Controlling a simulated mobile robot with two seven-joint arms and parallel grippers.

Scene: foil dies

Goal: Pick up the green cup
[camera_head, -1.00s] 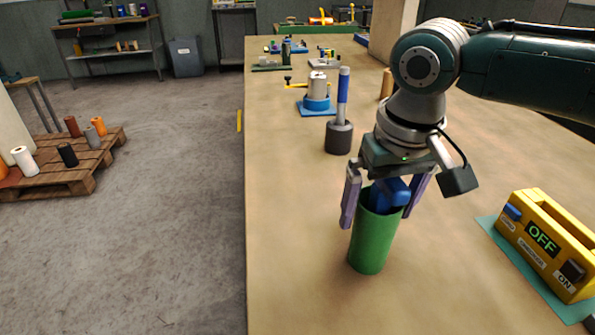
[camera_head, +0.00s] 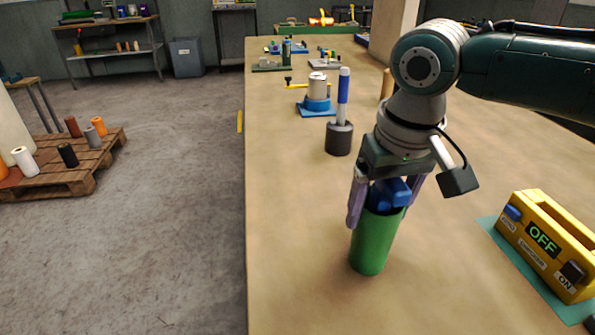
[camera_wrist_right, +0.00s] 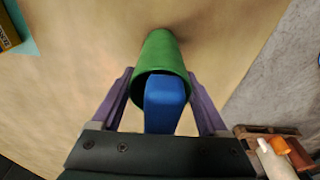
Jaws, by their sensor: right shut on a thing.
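The green cup (camera_head: 371,248) stands upright on the table in the head view, and it also shows in the right wrist view (camera_wrist_right: 162,58). A blue block-like thing (camera_head: 391,193) sticks up out of its mouth, between the fingers, and shows in the right wrist view (camera_wrist_right: 165,103). My right gripper (camera_head: 383,212) is over the cup from above, its purple fingers on either side of the rim. In the right wrist view the gripper (camera_wrist_right: 160,80) is shut on the cup's upper wall. The far finger is partly hidden in the head view. My left gripper is not in view.
A yellow control box (camera_head: 545,245) reading OFF stands at right on a teal mat. Behind the cup are a dark holder (camera_head: 339,138) with a blue-and-white stick and a white cylinder on a blue base (camera_head: 317,100). The table is clear left of the cup.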

